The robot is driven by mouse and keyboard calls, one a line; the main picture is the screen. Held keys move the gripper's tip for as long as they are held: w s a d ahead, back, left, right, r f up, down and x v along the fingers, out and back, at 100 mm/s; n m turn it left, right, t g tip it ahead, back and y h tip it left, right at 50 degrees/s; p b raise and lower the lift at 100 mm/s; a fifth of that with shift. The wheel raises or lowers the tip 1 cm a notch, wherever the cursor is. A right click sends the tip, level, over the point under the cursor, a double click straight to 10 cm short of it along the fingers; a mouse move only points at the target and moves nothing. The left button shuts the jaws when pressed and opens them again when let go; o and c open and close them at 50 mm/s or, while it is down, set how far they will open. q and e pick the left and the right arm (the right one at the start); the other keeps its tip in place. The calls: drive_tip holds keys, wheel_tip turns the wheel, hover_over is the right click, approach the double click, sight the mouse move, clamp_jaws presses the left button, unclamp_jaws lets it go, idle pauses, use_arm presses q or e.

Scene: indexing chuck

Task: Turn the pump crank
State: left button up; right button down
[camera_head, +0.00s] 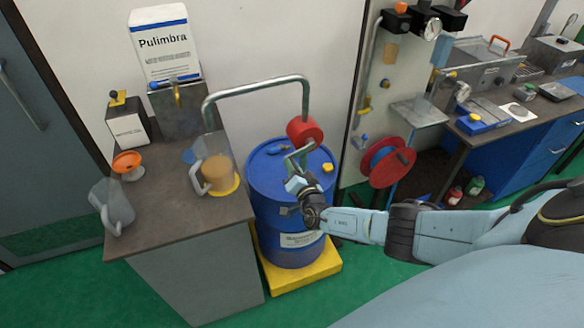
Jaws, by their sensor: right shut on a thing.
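A red pump (305,130) stands on top of a blue drum (262,205), with a bent grey pipe (255,86) arching left from it to above a clear jug. The metal pump crank (297,158) hangs from the red pump, in front of the drum lid. My right gripper (294,180) comes in from the right and is shut on the lower end of the crank; the fingers hide that end. My left gripper is not in view.
The jug (216,172) holds tan liquid on a yellow disc on the dark counter (165,215). The drum rests on a yellow pallet (300,272). A red hose reel (392,165) is right of the drum.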

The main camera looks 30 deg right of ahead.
drive_tip(key=c, duration=1.2)
unclamp_jaws()
drive_tip(key=shift+s, duration=0.1)
drive_tip(key=shift+s+p, duration=0.3)
drive_tip(key=p+v, duration=0.3)
drive_tip(key=v, duration=0.9)
drive_tip(key=shift+s, duration=0.3)
drive_tip(key=shift+a, duration=0.1)
